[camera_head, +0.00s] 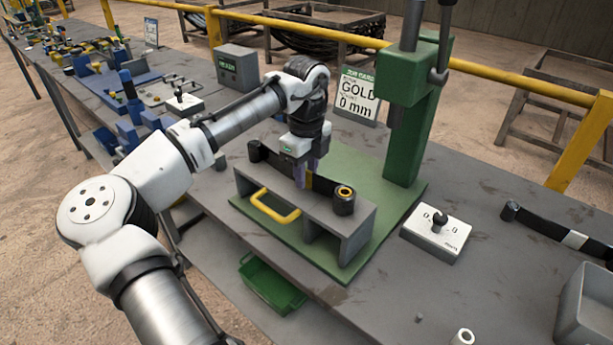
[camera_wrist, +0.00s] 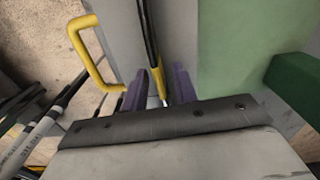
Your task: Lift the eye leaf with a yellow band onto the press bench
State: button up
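The eye leaf with a yellow band (camera_head: 326,186) is a dark strip with a rolled eye at each end. It lies along the top of the grey press bench (camera_head: 290,208), which has a yellow handle. The near eye shows a yellow ring. My gripper (camera_head: 304,177) is low over the leaf's middle, its purple fingers pointing down. In the wrist view, the fingers of my gripper (camera_wrist: 160,88) stand on either side of the leaf at its yellow band (camera_wrist: 157,78), with small gaps showing. The fingers partly hide the band in the head view.
A green press (camera_head: 408,110) rises behind the bench on a green plate. A dark leaf with a white band (camera_head: 574,240) lies at the right. A white switch box (camera_head: 436,234) stands between. A green tray (camera_head: 270,284) sits below the front edge.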

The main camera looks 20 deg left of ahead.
grip_shut()
jog(key=shift+r, duration=0.1)
notch_tip(320, 180, up, 20)
jog(key=p, duration=0.1)
dwell(0.7)
dwell(0.4)
